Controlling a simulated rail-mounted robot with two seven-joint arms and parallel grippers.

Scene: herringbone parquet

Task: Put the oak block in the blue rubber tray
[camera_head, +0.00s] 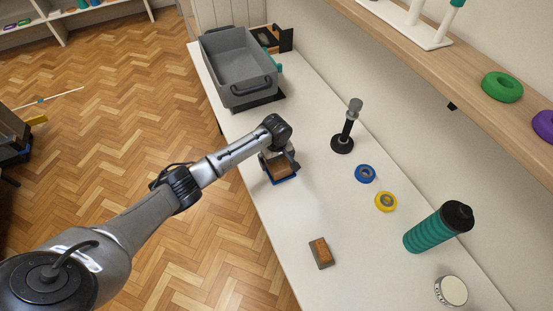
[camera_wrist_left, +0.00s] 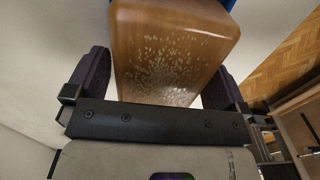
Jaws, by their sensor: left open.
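The oak block (camera_head: 281,169) is a brown wooden block on the blue rubber tray (camera_head: 286,180) near the table's left edge. The gripper partly covers both in the head view. My left gripper (camera_head: 279,161) is over the block, open, with a finger on either side of it. In the left wrist view the block (camera_wrist_left: 172,55) fills the space between the two dark fingers, with a gap showing at the right finger. A bit of blue tray (camera_wrist_left: 231,4) shows beyond it. My right gripper is in neither view.
A grey bin (camera_head: 238,65) stands at the table's far end. A black stand (camera_head: 343,140), blue ring (camera_head: 365,174), yellow ring (camera_head: 386,202), teal bottle (camera_head: 431,232), round tin (camera_head: 451,291) and brown-topped block (camera_head: 321,252) stand nearer. A shelf (camera_head: 470,70) overhangs the right.

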